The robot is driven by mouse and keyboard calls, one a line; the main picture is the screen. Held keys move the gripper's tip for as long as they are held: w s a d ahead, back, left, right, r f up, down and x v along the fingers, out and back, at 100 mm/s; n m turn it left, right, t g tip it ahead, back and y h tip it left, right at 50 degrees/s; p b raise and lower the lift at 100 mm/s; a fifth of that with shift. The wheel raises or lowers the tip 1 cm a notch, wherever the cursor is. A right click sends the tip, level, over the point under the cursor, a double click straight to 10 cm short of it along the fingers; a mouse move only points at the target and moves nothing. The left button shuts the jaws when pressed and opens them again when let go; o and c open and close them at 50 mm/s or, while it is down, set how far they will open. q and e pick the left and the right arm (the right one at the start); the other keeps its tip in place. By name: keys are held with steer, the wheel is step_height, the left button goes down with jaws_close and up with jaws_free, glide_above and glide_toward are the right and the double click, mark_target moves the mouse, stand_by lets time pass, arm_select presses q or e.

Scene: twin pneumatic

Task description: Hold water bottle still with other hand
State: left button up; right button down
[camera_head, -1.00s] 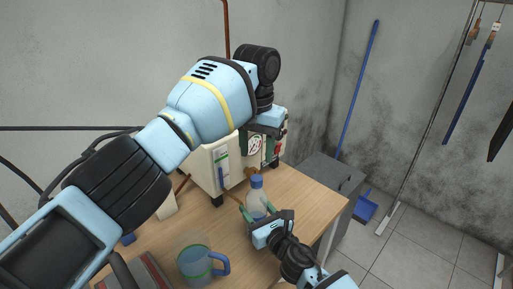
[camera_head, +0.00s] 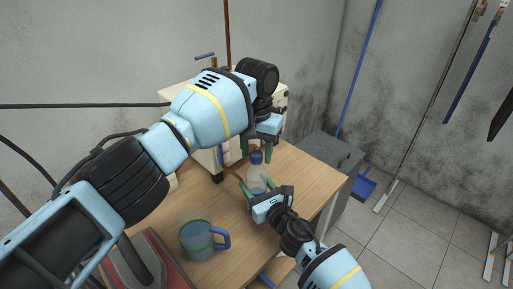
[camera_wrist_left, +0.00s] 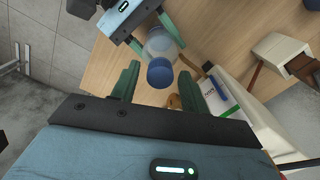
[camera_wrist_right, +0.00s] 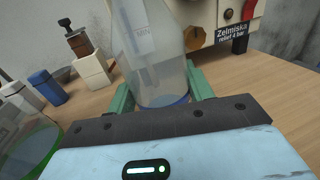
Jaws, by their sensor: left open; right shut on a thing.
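The water bottle (camera_head: 256,176) is clear with a blue cap and stands upright on the wooden table. My right gripper (camera_head: 256,190) is shut on the bottle's lower body; the right wrist view shows the bottle (camera_wrist_right: 158,60) between its two green fingers. My left gripper (camera_head: 267,147) is open and empty just above the bottle. In the left wrist view the bottle's blue cap (camera_wrist_left: 160,72) shows between and beyond the open green fingers (camera_wrist_left: 156,82).
A clear pitcher with a blue handle (camera_head: 196,240) stands at the table's near left. A white machine (camera_head: 204,160) is behind the bottle. A grey cabinet (camera_head: 330,150) stands beyond the table.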

arm_select(q)
jaws_close()
steer(key=shift+o, duration=0.8)
jaws_free()
steer(key=shift+r, duration=0.1)
step_height(320, 180, up, 12)
arm_select(e)
steer(key=c, duration=0.5)
jaws_free()
